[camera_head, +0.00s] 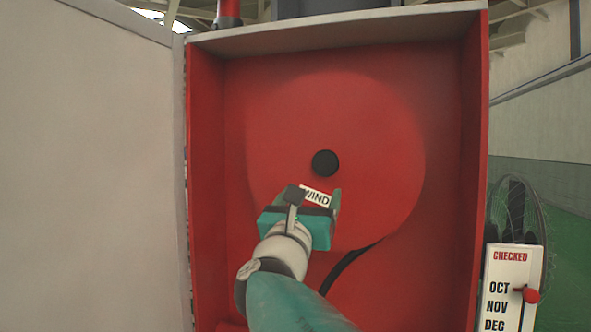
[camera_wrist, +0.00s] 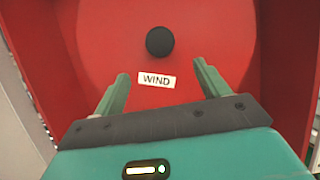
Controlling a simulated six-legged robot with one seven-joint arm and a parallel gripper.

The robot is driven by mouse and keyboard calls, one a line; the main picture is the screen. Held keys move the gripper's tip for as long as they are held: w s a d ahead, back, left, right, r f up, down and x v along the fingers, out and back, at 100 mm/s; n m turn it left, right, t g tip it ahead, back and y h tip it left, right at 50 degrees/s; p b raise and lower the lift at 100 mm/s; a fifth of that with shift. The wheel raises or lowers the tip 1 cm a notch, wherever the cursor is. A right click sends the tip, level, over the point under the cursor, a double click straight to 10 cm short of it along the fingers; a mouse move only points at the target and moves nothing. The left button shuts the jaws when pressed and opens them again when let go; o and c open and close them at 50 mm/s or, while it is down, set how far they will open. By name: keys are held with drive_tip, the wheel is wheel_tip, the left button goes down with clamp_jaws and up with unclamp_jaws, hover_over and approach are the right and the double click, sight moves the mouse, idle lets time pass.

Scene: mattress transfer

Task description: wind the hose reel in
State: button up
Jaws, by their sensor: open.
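The hose reel (camera_head: 385,125) is a large red disc inside an open red cabinet. It also fills the middle of the wrist view (camera_wrist: 205,40). A black round knob (camera_head: 325,163) sticks out near the disc's middle and shows in the wrist view (camera_wrist: 160,41). A white label reading WIND (camera_wrist: 157,80) is below the knob. A black hose (camera_head: 350,262) runs down from the reel's lower edge. My gripper (camera_wrist: 163,85) is open and empty, in front of the label and below the knob. In the head view my gripper (camera_head: 318,193) hides part of the label.
The red cabinet (camera_head: 206,190) has side walls and a top around the reel. A grey door panel (camera_head: 90,170) stands at the left. A CHECKED board (camera_head: 508,290) with month names and a red peg (camera_head: 530,295) is at the lower right. A wire-caged fan (camera_head: 520,205) stands behind it.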

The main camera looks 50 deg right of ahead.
sight(323, 163)
drive_tip(key=x, duration=1.2)
drive_tip(key=shift+w+d, duration=0.1)
drive_tip(key=shift+d, duration=0.2)
drive_tip(key=c, duration=1.3)
drive_tip(key=shift+c, duration=0.2)
